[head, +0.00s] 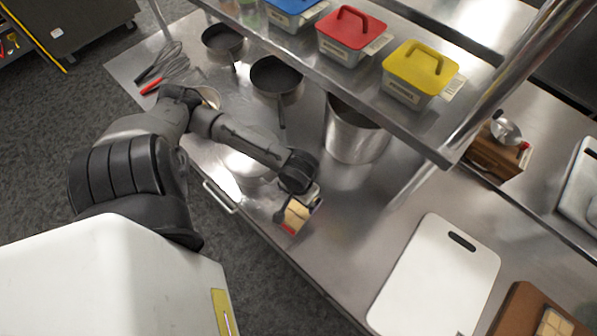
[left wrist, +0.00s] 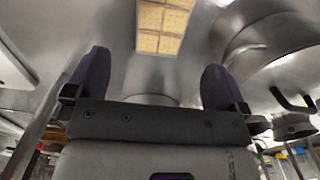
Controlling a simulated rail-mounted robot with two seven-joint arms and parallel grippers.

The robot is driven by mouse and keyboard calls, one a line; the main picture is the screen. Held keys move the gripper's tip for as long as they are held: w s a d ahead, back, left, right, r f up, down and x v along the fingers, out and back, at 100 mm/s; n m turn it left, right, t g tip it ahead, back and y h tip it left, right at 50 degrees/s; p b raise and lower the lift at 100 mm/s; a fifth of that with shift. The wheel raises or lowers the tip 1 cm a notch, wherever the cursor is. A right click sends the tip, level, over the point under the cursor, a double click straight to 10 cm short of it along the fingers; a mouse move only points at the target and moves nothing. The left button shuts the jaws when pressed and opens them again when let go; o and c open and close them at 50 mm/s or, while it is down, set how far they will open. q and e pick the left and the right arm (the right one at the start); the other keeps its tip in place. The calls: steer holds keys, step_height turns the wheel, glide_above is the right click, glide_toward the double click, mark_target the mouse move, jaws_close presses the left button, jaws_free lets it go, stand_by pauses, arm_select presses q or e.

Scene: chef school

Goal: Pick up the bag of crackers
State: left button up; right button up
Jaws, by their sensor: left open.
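The bag of crackers (head: 296,214) shows in the head view as a small pack with tan squares and a red edge, on the steel counter near its front edge. In the left wrist view the crackers (left wrist: 163,27) are at the top centre, beyond the fingertips and roughly between them. My left gripper (head: 308,195) is right at the pack in the head view and partly covers it. In the left wrist view the two dark purple fingers (left wrist: 156,63) are spread wide with nothing between them. I cannot tell whether a finger touches the pack. My right gripper is not in view.
A steel pot (head: 354,135) stands behind the gripper, under a shelf (head: 300,45) with lidded boxes. Pans (head: 275,76) and a whisk (head: 168,62) lie to the left. A white cutting board (head: 437,277) is to the right. The counter between pack and board is clear.

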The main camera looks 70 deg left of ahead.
arm_select(q)
glide_above(299, 209)
step_height(299, 209, down, 7)
steer(key=shift+d+f+b, duration=0.1)
steer(key=shift+b, duration=0.2)
steer(key=shift+f, duration=2.95)
steer(key=shift+c, duration=0.3)
steer(key=c, duration=0.6)
